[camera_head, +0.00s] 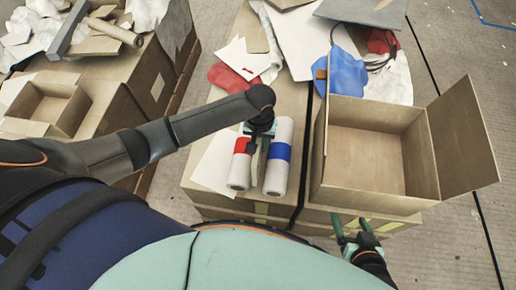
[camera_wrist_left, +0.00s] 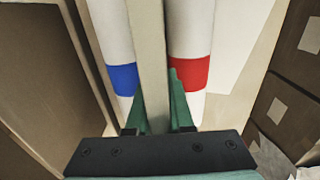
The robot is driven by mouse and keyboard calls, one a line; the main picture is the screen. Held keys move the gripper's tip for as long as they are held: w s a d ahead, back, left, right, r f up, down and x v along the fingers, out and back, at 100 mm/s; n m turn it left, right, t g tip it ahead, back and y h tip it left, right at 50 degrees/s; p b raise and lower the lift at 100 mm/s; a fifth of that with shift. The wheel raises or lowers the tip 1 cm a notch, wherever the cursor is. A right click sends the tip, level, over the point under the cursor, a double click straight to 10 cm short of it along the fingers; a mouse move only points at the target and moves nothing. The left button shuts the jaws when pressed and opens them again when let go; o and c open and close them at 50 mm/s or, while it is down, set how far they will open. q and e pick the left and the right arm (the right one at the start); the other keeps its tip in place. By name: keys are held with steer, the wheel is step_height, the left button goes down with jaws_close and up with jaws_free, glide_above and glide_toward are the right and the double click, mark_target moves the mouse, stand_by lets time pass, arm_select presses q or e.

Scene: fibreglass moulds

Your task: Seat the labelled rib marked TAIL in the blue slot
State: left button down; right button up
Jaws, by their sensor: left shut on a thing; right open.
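My left gripper (camera_head: 254,145) reaches down between two white rolls. It is shut on a long pale beige strip (camera_wrist_left: 151,50), perhaps the rib; no TAIL label can be read on it. In the left wrist view the green fingers (camera_wrist_left: 158,108) press on both sides of the strip. The roll with the blue band (camera_head: 276,158) lies right of the gripper in the head view, the roll with the red band (camera_head: 239,170) left of it. I cannot make out a slot in either view. My right gripper (camera_head: 351,228) is open and empty by the front edge of the boxes.
A large open cardboard box (camera_head: 376,155) stands right of the rolls, its flap leaning out to the right. Blue cloth (camera_head: 347,73), red cloth (camera_head: 229,77) and white sheets clutter the back. Another cardboard stack (camera_head: 100,92) stands at the left. Floor is free at the right.

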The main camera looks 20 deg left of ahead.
arm_select(q)
steer(key=shift+f+b, duration=0.55)
steer(key=shift+f, duration=1.45)
steer(key=c, duration=1.1)
jaws_free()
